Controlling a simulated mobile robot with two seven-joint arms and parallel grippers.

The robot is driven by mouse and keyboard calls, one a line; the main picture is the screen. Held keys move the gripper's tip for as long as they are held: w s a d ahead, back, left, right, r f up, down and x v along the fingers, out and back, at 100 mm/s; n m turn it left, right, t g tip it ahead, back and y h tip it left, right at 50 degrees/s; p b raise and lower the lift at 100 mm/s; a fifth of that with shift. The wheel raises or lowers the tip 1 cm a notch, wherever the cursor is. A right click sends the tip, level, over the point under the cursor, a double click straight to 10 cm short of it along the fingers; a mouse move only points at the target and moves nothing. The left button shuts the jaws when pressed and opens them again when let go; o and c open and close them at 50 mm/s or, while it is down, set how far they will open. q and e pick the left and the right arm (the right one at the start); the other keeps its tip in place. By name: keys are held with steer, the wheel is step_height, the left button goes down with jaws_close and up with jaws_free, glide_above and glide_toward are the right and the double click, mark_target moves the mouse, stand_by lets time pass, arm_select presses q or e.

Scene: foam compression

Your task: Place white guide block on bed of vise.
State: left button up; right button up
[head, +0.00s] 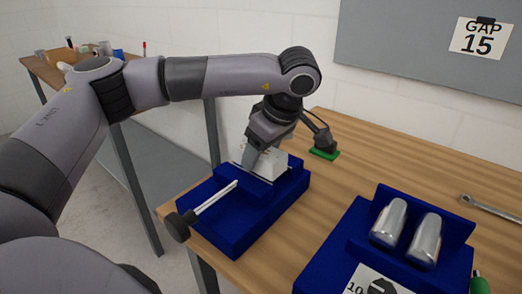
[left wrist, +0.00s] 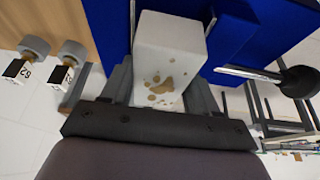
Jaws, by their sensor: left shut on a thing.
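The white guide block (head: 268,162) is between the fingers of my left gripper (head: 256,158), at the vise in the head view. In the left wrist view the block (left wrist: 170,45) is pale, with brown spots on its near face, and a finger stands on each side of it. My left gripper is shut on it. The blue vise (head: 225,232) has a metal screw and a dark round knob. The gripper and vise walls partly hide the block's underside, so I cannot tell if it touches the bed. My right gripper is not in view.
A blue stand (head: 336,246) holding two metal cylinders (head: 390,222) is right of the vise. A dark object on a green base (head: 324,153) stands behind the vise, and a wrench (head: 490,208) lies at far right. A "GAP 15" card (head: 481,38) hangs on the wall board.

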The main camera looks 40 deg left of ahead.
arm_select(q)
steer(key=shift+s+d+f, duration=0.1)
steer(key=shift+s+f, duration=0.1)
steer(key=shift+f, duration=0.45)
steer(key=o, duration=1.3)
steer(key=shift+f+b, duration=0.15)
steer(key=shift+b, duration=0.15)
steer(key=shift+r, duration=0.2)
steer(key=v, duration=0.4)
steer(key=p+v, duration=0.1)
steer(key=v, duration=0.3)
steer(key=p+v, duration=0.1)
steer(key=v, duration=0.4)
steer(key=shift+w+a+r, duration=0.2)
steer(key=shift+a, duration=0.05)
steer(key=shift+s, duration=0.1)
